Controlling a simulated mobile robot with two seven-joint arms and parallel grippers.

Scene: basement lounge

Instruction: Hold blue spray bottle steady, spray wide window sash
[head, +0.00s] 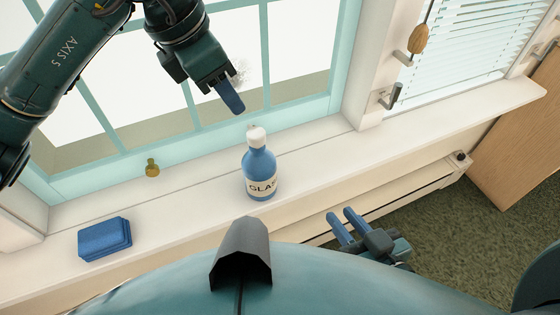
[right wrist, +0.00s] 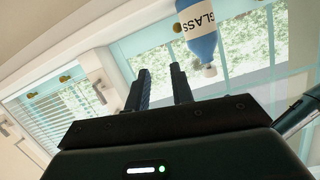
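The blue spray bottle (head: 259,174) with a white top and a "GLASS" label stands upright on the window sill. It shows upside down at the top of the right wrist view (right wrist: 199,32). The wide window sash (head: 290,114) has a pale teal frame and stands behind the bottle. My left gripper (head: 231,98) is in front of the panes, above and slightly left of the bottle, not touching it. Only one blue finger shows clearly, so its opening is hidden. My right gripper (head: 347,228) is low, right of the bottle and in front of the sill, with its fingers apart and empty.
A small brass piece (head: 152,168) is by the sash bottom. A blind (head: 480,45), latch and wooden pull are at right.

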